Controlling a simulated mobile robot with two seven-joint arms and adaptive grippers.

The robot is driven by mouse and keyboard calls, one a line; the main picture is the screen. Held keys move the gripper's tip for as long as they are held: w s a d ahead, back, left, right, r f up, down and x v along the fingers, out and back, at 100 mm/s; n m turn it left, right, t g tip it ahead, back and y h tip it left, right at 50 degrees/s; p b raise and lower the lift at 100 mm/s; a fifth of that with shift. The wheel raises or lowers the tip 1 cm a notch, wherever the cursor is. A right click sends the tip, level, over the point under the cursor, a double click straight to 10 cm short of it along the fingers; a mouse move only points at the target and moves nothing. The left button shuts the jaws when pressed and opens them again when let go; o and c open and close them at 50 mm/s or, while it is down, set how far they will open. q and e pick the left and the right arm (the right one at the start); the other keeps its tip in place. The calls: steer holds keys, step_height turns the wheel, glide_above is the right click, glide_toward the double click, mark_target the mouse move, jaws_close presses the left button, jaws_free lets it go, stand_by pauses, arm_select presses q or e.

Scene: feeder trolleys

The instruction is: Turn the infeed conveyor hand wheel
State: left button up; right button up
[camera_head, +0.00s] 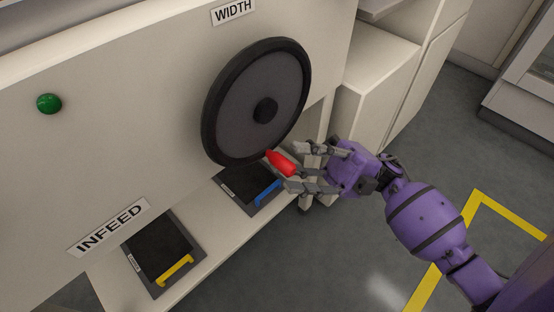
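The hand wheel (240,107) is a dark disc with a black rim and a central hub, mounted on the cream panel below the WIDTH label (233,11). Its red handle (280,162) sticks out at the lower right of the rim. My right gripper (296,167) comes in from the right, with its fingers apart above and below the red handle. The handle's tip lies near or between the fingers; I cannot tell whether they touch it. My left gripper is not in view.
The INFEED label (109,227) and a green button (48,103) are on the panel. Below, a shelf (218,240) bears a tray with a yellow handle (175,270) and one with a blue handle (267,193). Cream cabinets (375,80) stand behind. Open floor with yellow lines (455,237) lies right.

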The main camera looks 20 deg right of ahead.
mark_target(278, 156)
steer(key=shift+x, duration=2.25)
steer(key=shift+c, duration=0.4)
steer(key=shift+w, duration=0.1)
steer(key=c, duration=0.6)
steer(key=shift+r, duration=0.1)
jaws_close()
